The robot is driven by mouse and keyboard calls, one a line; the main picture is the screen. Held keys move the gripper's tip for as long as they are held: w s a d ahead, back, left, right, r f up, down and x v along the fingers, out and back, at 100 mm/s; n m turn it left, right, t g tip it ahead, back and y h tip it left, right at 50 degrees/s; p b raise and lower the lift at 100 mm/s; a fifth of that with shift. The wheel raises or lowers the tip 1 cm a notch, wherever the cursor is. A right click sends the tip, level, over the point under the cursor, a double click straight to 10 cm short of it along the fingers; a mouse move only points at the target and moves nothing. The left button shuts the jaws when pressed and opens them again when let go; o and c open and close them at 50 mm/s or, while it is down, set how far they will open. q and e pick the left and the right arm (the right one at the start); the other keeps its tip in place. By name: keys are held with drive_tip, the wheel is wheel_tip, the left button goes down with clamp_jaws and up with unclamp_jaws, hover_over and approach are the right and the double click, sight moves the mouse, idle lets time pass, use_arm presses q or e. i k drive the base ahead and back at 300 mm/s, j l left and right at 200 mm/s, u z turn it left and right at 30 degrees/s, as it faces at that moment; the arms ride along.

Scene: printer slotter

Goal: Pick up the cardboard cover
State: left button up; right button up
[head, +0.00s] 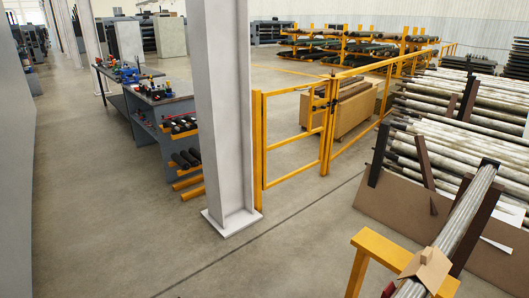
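A small folded tan piece of cardboard (428,268), which looks like the cardboard cover, sits at the bottom right of the head view. It rests over a bundle of grey pipes (465,215), near the yellow stand (385,250). Its lower part is close to the picture's bottom edge. A larger flat brown board (395,226) leans against the pipe rack behind it. I cannot make out either of my grippers in this view.
A white steel column (222,110) stands in the middle. A yellow gate (292,150) and railing run behind it. A workbench (155,105) with tools is at the left. Stacked long pipes (450,130) fill the right. The concrete floor (130,230) at front left is clear.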

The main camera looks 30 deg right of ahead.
sight(430, 264)
drive_tip(key=i+z, duration=0.2)
drive_tip(key=i, duration=0.45)
drive_tip(key=i+j+z, duration=0.25)
drive_tip(key=i, duration=0.4)
drive_tip(key=i+z, duration=0.25)
drive_tip(key=z, duration=0.15)
drive_tip(key=i+z, duration=0.55)
drive_tip(key=z, duration=0.25)
drive_tip(key=i+z, duration=0.15)
drive_tip(key=z, duration=0.3)
drive_tip(key=i+j+z, duration=0.15)
drive_tip(key=z, duration=0.3)
drive_tip(key=i+j+z, duration=0.15)
drive_tip(key=z, duration=0.3)
